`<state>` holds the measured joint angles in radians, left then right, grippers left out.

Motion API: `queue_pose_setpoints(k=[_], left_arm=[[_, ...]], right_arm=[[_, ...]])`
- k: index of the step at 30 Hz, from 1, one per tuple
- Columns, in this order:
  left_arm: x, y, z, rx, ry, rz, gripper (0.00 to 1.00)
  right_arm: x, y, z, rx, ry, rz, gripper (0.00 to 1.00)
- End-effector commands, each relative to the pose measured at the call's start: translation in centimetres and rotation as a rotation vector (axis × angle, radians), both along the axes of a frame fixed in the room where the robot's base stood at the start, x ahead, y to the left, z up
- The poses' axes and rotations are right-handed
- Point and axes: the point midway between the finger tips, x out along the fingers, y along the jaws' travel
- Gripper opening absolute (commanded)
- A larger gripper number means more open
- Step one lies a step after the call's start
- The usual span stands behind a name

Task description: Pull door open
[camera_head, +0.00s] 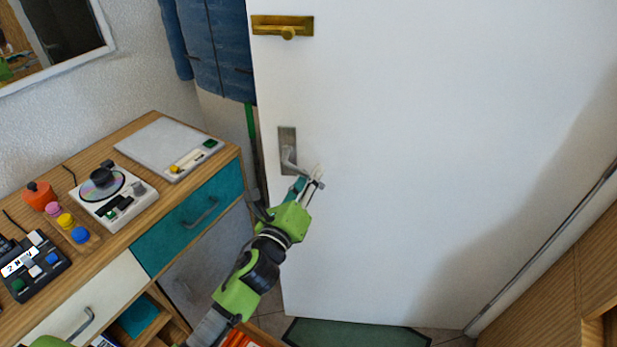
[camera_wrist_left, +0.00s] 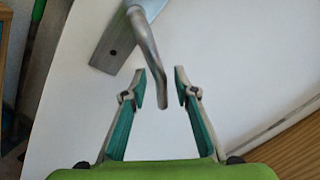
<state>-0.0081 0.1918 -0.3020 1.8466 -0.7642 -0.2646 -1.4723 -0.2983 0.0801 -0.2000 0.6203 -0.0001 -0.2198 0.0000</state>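The white door (camera_head: 430,150) fills the right of the head view. Its grey lever handle (camera_head: 290,158) sits on a metal plate near the door's left edge. My left gripper (camera_head: 312,182) is at the free end of the lever. In the left wrist view the lever (camera_wrist_left: 148,50) reaches down between the two fingers of the left gripper (camera_wrist_left: 161,85), which are apart, with a visible gap on each side. The lever looks untouched and unturned. My right gripper is in neither view.
A brass latch (camera_head: 283,27) is higher on the door. A wooden cabinet (camera_head: 190,215) with a teal drawer stands to the left, close to my arm. Blue clothing (camera_head: 212,50) hangs beside the door's left edge. A green mat (camera_head: 355,333) lies at the door's foot.

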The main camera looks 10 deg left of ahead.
Motion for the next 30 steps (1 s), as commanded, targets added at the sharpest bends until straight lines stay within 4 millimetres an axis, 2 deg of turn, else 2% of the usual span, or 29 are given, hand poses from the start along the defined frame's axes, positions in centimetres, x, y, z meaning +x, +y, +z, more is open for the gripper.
queue_pose_setpoints(k=[9, 13, 24, 30], left_arm=[[-0.1, 0.0, 0.0, 0.001, 0.001, -0.001, 0.27], [-1.0, 0.1, -0.2, 0.001, 0.002, -0.001, 0.27], [-8.0, 1.1, -0.6, -0.001, 0.004, 0.001, 0.27], [-10.7, 1.5, -0.6, -0.002, 0.002, 0.001, 0.27]], right_arm=[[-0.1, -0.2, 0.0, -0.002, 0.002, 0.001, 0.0], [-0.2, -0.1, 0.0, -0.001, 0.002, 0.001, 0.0], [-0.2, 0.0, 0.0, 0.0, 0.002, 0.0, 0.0], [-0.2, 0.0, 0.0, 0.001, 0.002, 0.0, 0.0]])
